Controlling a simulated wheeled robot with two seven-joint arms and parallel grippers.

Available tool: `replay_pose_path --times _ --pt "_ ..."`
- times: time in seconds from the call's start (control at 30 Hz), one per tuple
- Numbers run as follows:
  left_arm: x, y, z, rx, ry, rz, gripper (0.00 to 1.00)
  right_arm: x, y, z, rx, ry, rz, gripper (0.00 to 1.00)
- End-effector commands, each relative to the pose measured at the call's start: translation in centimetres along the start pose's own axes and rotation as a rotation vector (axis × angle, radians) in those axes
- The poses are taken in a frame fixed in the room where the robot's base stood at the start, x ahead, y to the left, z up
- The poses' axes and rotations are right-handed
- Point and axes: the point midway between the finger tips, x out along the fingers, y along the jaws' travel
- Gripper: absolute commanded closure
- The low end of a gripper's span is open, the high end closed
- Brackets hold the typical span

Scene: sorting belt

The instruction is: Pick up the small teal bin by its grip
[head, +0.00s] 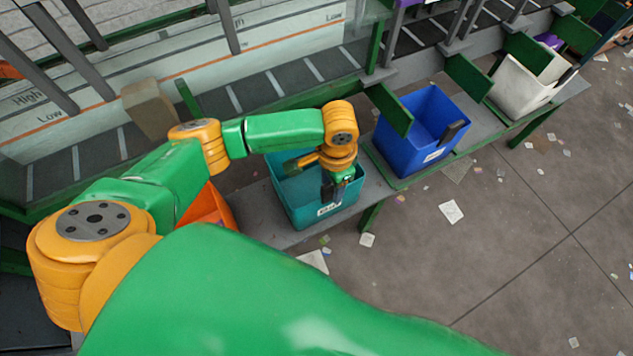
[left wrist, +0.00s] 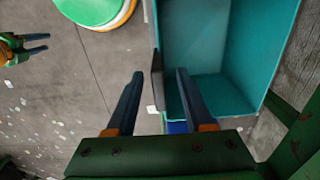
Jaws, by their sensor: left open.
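The small teal bin (head: 296,208) stands on the grey ledge, with a white label low on its front wall. In the left wrist view the bin (left wrist: 268,45) fills the upper right, and its inside looks empty. Its dark upright grip (left wrist: 157,78) shows at the near wall. My left gripper (head: 333,190) is at the bin's front rim, pointing down. It is open, and its fingers (left wrist: 160,88) lie on either side of the grip, not visibly closed on it. My right gripper (left wrist: 38,44) shows small at the left wrist view's edge, fingers apart and empty.
A blue bin (head: 408,135) stands to the right on the ledge, with a white bin (head: 522,92) farther along. An orange bin (head: 207,208) is partly hidden behind my left arm. Green posts and a belt run behind. Open floor with paper scraps lies in front.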

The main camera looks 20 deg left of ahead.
Motion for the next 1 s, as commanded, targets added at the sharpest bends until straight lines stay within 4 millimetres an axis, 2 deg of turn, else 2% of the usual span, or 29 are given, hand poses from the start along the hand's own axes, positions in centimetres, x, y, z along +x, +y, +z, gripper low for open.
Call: replay_pose_path --times 0.03,0.13,0.37,0.57,1.0 --pt "1.1 0.1 0.1 -0.001 -0.003 0.002 0.47 0.3 0.0 0.1 0.000 -0.001 0.000 0.53" --pt "2.5 0.1 0.1 0.000 0.000 0.000 0.47 0.6 0.0 0.1 0.000 -0.001 0.000 0.53" --pt "2.7 0.1 0.0 0.001 0.001 0.000 0.47 0.5 -0.1 0.1 0.000 -0.002 -0.001 0.53" --pt "2.7 0.1 0.0 0.001 0.002 0.000 0.99 0.5 -0.1 0.1 0.000 -0.002 -0.001 0.53" --pt "2.7 0.1 0.0 0.000 0.002 -0.001 1.00 0.5 -0.2 0.1 0.000 -0.001 -0.003 0.53"
